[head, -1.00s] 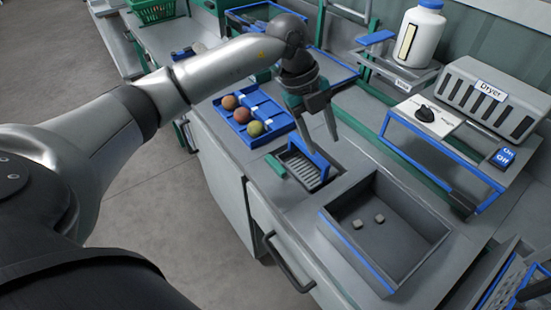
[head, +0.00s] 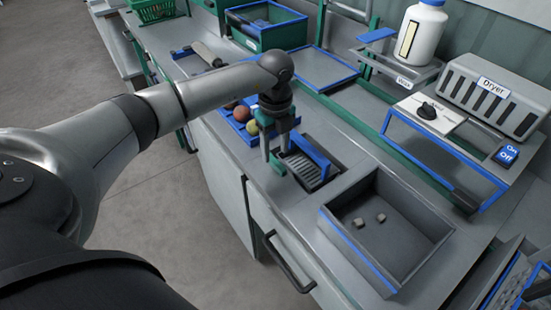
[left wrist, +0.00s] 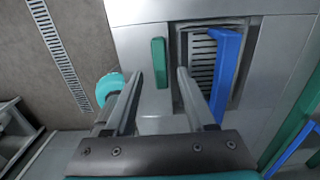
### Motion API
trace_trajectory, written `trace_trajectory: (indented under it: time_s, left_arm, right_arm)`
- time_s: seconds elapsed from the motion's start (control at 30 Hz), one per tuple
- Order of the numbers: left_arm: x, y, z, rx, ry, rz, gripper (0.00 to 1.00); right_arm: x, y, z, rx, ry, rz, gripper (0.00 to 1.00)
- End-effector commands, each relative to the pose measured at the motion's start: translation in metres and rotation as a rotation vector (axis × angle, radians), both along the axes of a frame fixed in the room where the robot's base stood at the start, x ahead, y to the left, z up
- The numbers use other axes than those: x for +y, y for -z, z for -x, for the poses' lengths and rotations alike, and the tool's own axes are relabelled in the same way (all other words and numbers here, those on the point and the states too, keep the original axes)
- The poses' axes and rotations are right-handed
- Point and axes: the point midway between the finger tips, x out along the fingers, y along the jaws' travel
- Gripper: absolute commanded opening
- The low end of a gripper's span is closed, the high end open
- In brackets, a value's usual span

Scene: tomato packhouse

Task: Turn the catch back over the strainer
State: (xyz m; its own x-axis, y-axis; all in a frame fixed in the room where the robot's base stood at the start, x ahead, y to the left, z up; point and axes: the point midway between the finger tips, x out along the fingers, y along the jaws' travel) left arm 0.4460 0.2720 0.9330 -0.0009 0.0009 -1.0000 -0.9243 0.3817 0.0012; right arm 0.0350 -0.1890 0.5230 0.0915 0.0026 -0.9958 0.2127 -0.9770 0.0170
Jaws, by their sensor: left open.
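The strainer is a grey slatted grate in a recess of the counter, with a blue upright bar along one side. It shows in the head view (head: 303,168) and the left wrist view (left wrist: 200,62). The catch is a short green bar (left wrist: 159,62) on the counter just left of the strainer. It lies alongside the recess, not across the grate. My left gripper (head: 275,158) points down at the catch. In the left wrist view its open fingers (left wrist: 160,75) stand on either side of the catch's near end, with nothing clearly held. My right gripper is out of view.
A grey open box (head: 400,222) with two small pieces stands right of the strainer. A blue tray with round fruit (head: 240,112) lies behind my left gripper. The dryer (head: 495,95) and its blue-edged stand are at the right. A teal rounded part (left wrist: 110,87) shows beside the left finger.

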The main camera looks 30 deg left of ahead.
Motion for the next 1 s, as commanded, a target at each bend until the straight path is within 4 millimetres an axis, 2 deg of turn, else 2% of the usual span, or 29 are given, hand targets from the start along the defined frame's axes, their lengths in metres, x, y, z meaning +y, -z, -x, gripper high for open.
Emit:
trace_trajectory:
  time_s: [0.03, 0.2, 0.6, 1.0]
  left_arm:
    - [0.000, 0.011, 0.001, 0.003, -0.001, 0.000, 0.55]
    - [0.000, 0.030, 0.000, 0.002, 0.001, 0.001, 0.55]
    - [0.000, 0.036, 0.000, -0.001, 0.001, 0.000, 0.55]
    - [0.000, 0.036, 0.000, -0.001, 0.001, 0.000, 0.10]
  right_arm:
    - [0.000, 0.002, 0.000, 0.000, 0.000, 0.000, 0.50]
    - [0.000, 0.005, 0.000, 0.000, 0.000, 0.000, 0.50]
    - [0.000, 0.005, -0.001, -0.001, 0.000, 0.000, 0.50]
    - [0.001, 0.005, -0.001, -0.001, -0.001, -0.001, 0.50]
